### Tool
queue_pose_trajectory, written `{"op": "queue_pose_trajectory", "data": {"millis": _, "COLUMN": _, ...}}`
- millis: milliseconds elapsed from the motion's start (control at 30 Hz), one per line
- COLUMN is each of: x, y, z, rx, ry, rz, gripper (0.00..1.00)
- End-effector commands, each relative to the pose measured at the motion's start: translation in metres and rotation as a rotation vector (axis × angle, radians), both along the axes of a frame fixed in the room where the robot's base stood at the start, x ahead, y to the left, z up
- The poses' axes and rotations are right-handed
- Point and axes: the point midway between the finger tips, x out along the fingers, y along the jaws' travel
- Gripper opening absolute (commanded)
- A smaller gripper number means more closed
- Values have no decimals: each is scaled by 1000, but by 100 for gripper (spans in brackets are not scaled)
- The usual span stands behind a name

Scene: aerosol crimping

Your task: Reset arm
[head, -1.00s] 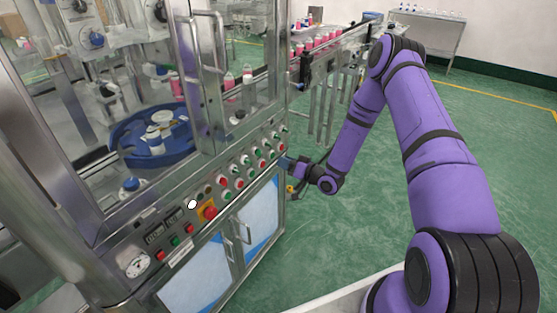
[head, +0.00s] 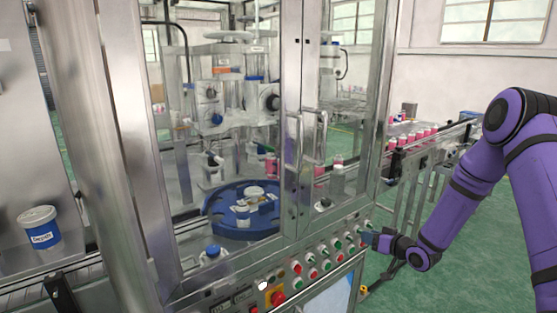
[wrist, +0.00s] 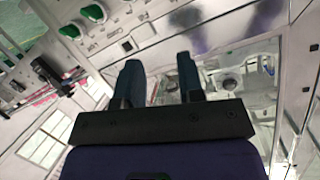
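My purple arm (head: 475,185) reaches in from the right in the head view. My gripper (head: 369,237) is at its end, beside the right end of the crimping machine's button panel (head: 318,262). In the wrist view, the two dark fingers of my gripper (wrist: 159,75) stand apart with nothing between them. Red and green buttons show on the panel. I cannot tell whether a fingertip touches the panel.
The machine's glass doors (head: 303,130) look shut, with a blue turntable (head: 245,212) behind them. A conveyor with pink-red cans (head: 410,137) stands behind my arm. A bucket labelled Depot (head: 40,228) is at the left. Green floor is open at the right.

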Motion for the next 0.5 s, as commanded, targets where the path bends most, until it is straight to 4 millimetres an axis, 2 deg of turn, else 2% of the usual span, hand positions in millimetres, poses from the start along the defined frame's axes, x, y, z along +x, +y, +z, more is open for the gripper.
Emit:
{"op": "queue_pose_trajectory", "data": {"millis": 33, "x": 2, "y": -1, "z": 17, "rx": -46, "ry": 8, "rz": -8, "gripper": 35}}
{"op": "queue_pose_trajectory", "data": {"millis": 233, "x": 0, "y": -10, "z": 71, "rx": -211, "ry": 64, "rz": -58, "gripper": 35}}
{"op": "queue_pose_trajectory", "data": {"millis": 500, "x": -22, "y": -20, "z": 146, "rx": -388, "ry": 145, "rz": -148, "gripper": 35}}
